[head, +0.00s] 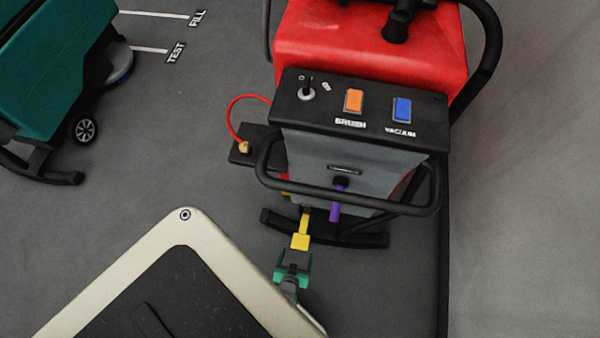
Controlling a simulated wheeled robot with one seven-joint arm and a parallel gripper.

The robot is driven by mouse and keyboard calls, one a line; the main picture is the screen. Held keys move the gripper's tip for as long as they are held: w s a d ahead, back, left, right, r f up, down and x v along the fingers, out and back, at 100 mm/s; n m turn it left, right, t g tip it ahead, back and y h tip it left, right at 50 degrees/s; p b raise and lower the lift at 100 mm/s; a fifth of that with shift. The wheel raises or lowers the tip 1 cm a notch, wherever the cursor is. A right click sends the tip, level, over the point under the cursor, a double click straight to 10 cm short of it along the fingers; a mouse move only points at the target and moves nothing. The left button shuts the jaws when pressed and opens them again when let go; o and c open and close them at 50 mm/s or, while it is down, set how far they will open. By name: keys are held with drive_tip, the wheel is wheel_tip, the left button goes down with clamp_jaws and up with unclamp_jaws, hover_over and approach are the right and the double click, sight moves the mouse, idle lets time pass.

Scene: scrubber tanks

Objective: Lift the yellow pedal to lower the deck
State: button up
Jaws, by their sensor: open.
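The yellow pedal (301,237) sticks out low at the rear of the red scrubber (370,45), under its grey back panel and close to the black squeegee bar. My gripper (292,262), with green fingers, is open just below the pedal's front end in the picture. The pedal's tip lies close to the gap between the fingers; I cannot tell whether they touch it. The deck is hidden under the machine.
A purple lever (336,212) hangs beside the pedal, below the black handlebar (345,204). A red cable (236,112) loops at the left. A teal machine (50,75) stands at the upper left. A wall is close at the right.

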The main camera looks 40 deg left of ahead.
sight(300, 244)
drive_tip(key=x, duration=0.7)
drive_tip(key=shift+w+f, duration=0.1)
drive_tip(key=shift+w, duration=0.1)
drive_tip(key=shift+w+a+f, duration=0.2)
drive_tip(key=shift+a+f, duration=0.2)
drive_tip(key=shift+f, duration=0.1)
drive_tip(key=shift+w+f, duration=0.25)
drive_tip(key=shift+c, duration=0.6)
